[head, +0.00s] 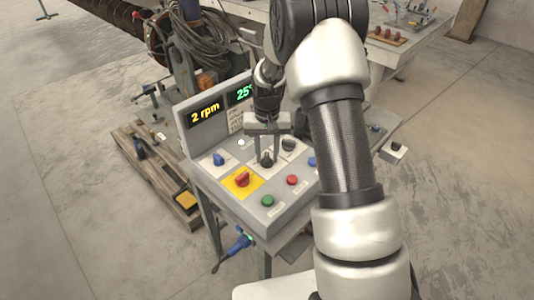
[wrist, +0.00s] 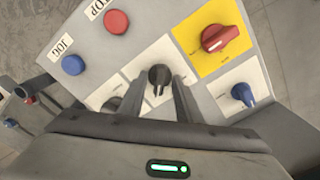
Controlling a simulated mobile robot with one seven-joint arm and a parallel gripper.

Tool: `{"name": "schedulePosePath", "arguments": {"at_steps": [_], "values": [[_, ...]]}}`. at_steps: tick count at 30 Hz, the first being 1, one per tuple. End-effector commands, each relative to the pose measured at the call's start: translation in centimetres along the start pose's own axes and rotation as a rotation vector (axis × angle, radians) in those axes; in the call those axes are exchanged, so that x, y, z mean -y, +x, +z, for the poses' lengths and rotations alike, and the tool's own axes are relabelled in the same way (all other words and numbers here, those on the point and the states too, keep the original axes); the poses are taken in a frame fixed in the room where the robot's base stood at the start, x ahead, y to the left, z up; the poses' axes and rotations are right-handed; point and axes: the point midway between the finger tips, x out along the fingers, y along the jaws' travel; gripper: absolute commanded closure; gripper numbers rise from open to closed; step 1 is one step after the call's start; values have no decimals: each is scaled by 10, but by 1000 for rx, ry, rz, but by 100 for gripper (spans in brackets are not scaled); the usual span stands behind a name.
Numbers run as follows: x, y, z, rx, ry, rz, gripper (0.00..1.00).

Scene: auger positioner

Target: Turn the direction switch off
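The control panel (head: 222,187) is a grey box with several rotary switches and buttons. A black rotary switch (head: 266,159) on a white plate lies directly below my gripper (head: 267,157); I cannot read a label naming it the direction switch. It also shows in the wrist view (wrist: 158,75), its pointer toward my gripper. My gripper is open, with its two fingers apart on either side of this switch, close to its knob. Whether they touch it I cannot tell. A second black switch (head: 288,144) is to the right, mostly hidden behind the gripper in the wrist view.
A blue switch (head: 219,159) and a red switch on a yellow plate (wrist: 220,38) are close by. Red (head: 292,180), green (head: 267,201) and blue (wrist: 73,65) buttons line the panel. The upright display reads 2 rpm (head: 205,113). A workbench stands behind.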

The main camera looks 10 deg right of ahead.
Motion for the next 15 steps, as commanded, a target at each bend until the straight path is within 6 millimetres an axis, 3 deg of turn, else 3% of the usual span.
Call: {"name": "schedulePosePath", "arguments": {"at_steps": [3,8,15], "values": [[0,0,0,0,0,0,72],[0,0,0,0,0,0,99],[0,0,0,0,-8,0,100]]}}
